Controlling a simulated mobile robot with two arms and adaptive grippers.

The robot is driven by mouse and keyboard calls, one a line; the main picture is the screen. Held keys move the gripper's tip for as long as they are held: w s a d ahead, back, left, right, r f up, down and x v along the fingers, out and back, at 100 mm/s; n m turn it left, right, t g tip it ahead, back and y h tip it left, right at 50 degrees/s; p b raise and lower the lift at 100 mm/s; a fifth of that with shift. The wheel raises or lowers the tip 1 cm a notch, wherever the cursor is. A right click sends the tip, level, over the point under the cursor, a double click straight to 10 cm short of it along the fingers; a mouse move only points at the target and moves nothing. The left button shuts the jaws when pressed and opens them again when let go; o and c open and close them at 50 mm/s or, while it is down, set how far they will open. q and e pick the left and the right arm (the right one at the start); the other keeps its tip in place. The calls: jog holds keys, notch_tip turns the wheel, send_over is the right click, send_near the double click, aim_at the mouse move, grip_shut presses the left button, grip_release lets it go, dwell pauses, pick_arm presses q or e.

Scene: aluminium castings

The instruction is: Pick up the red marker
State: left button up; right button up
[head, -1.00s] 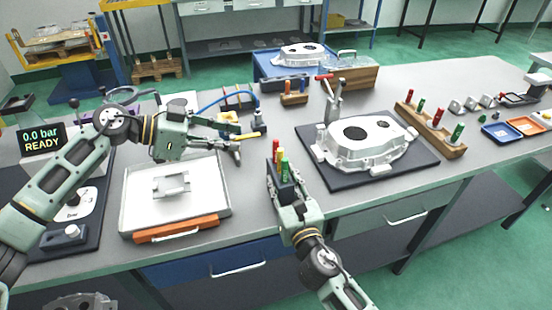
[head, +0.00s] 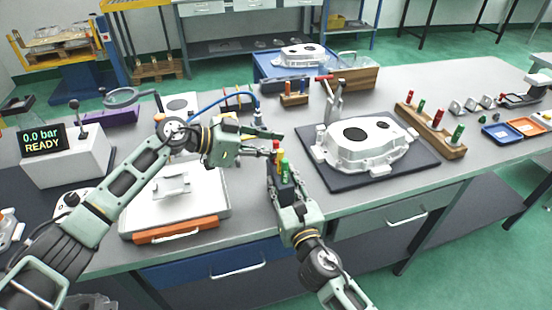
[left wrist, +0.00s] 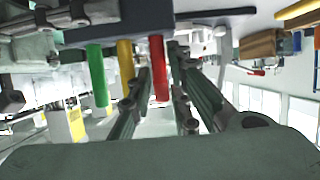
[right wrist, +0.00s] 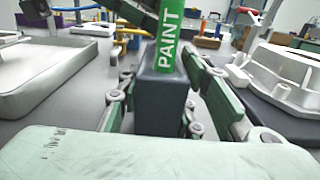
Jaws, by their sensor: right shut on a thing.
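A red marker (head: 276,147) stands upright in a dark holder block (head: 282,187), beside a yellow and a green marker (head: 285,169). My right gripper (right wrist: 163,90) is shut on this block, with its fingers on both sides. The green marker (right wrist: 178,40) reads PAINT in the right wrist view. My left gripper (head: 268,143) is at the red marker, its fingers pointing right. In the left wrist view, which looks upside down, the red marker (left wrist: 158,68) lies between the open left fingers (left wrist: 159,72). Contact with the fingers cannot be told.
A wooden rack (head: 432,130) with several coloured markers, one of them red (head: 421,106), stands to the right. A casting (head: 365,140) on a dark mat is close right of the holder.

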pick_arm(q)
grip_shut()
notch_tip(320, 180, up, 10)
dwell(0.6)
pick_arm(e)
jog(key=o, duration=1.3)
